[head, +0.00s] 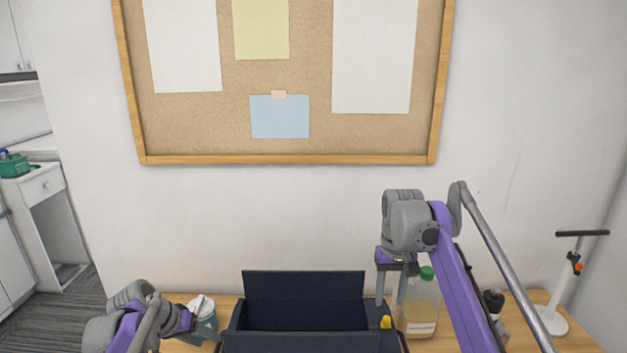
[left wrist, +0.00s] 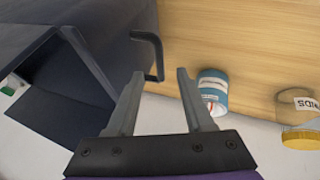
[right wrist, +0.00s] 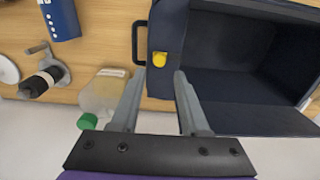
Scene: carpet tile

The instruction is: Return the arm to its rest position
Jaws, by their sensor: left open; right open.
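My right gripper (head: 392,288) points down above the table at the right end of a dark blue box (head: 305,284) with its lid raised. In the right wrist view the right gripper (right wrist: 158,95) is open, its fingers beside the box's yellow latch (right wrist: 159,59), with nothing between them. In the left wrist view my left gripper (left wrist: 157,95) is open and empty, near the box's dark handle (left wrist: 151,58). In the head view the left arm is low at the left, and its fingertips are hard to make out. The box's inside looks empty in the right wrist view.
A bottle with a green cap (head: 422,308) stands right of the box, close to my right gripper. A blue-and-white container (head: 203,318) stands left of it. A dark-handled tool (right wrist: 46,77) and a blue carton (right wrist: 60,18) lie farther right. A corkboard (head: 285,130) hangs behind.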

